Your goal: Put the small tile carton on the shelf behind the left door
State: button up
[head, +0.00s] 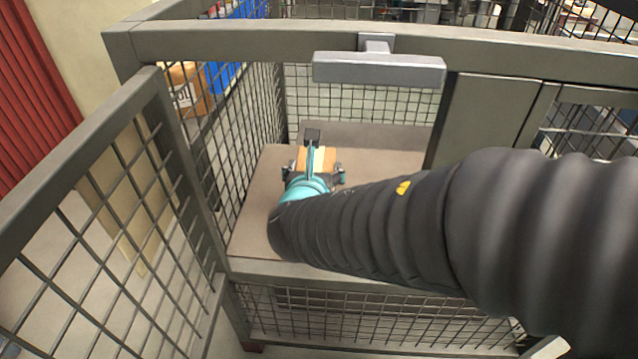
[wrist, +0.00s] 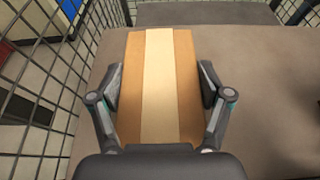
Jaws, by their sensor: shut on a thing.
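The small tile carton (wrist: 158,85) is a brown box with a pale band along its middle. My gripper (wrist: 160,88) is shut on it, one finger against each side. In the head view the carton (head: 318,157) shows just beyond my gripper (head: 314,172), partly hidden by it. My arm reaches through the open left doorway of the mesh cabinet, and the carton is over the brown shelf (head: 257,222). I cannot tell whether the carton touches the shelf. The left door (head: 95,205) stands swung open at the left.
A grey bar-shaped fitting (head: 379,69) hangs at the top frame above the opening. Mesh walls bound the shelf at the left and back. A grey panel (head: 485,115) closes the right part. Bare shelf lies around the carton, with more room to its right.

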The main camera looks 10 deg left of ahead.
jog(key=shift+w+a+f, duration=0.35)
jog(key=shift+w+a, duration=0.05)
jog(key=shift+w, duration=0.15)
jog(key=shift+w+f, duration=0.1)
jog(key=shift+f, duration=0.15)
jog(key=shift+f+b, duration=0.6)
jog(key=shift+f, duration=1.15)
jog(key=shift+f, duration=0.15)
jog(key=o, duration=1.4)
jog(key=shift+o, duration=0.2)
